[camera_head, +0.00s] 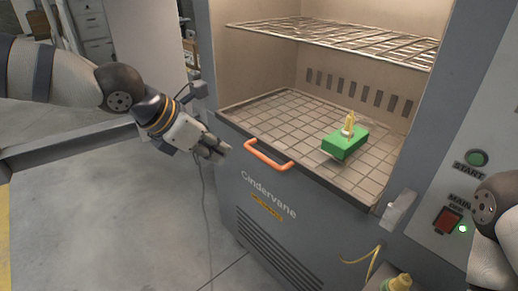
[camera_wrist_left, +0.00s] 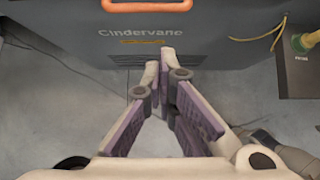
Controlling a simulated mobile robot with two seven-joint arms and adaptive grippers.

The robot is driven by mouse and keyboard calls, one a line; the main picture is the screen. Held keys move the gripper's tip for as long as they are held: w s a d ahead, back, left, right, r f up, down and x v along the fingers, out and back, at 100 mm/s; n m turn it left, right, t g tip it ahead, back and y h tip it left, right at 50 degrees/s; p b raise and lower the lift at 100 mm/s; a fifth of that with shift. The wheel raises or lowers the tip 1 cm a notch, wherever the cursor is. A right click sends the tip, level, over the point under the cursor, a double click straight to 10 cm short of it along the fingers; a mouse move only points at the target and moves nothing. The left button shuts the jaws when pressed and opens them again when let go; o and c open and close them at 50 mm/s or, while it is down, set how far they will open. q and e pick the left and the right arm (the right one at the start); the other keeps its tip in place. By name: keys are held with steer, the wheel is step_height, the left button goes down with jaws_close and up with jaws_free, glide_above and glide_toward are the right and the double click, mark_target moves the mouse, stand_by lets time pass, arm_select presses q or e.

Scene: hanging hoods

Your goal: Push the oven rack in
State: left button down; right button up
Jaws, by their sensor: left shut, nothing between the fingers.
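The lower oven rack (camera_head: 270,115) is a grid-like shelf inside the open oven, with an orange handle (camera_head: 268,156) at its front edge. The handle also shows at the top of the left wrist view (camera_wrist_left: 150,5). A green block (camera_head: 345,143) with a small yellow-tipped piece on top sits on this rack. A second, wire rack (camera_head: 335,40) is higher in the oven. My left gripper (camera_head: 220,150) is shut and empty, just left of the handle and apart from it. In the left wrist view its fingertips (camera_wrist_left: 163,58) meet below the handle. My right gripper is out of view.
The oven's front panel (camera_head: 275,220) drops below the handle. A control panel with a green start button (camera_head: 477,157) and red switch (camera_head: 447,220) is at right, near my right arm. Latches flank the opening. A yellow-green connector (camera_head: 398,283) is at the bottom. Floor at left is clear.

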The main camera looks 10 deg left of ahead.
arm_select(q)
steer(key=d+r+b+x, duration=0.1)
steer(key=b+x, duration=0.2)
steer(key=x, duration=1)
steer(key=shift+w+d, duration=0.3)
steer(key=shift+w, duration=0.15)
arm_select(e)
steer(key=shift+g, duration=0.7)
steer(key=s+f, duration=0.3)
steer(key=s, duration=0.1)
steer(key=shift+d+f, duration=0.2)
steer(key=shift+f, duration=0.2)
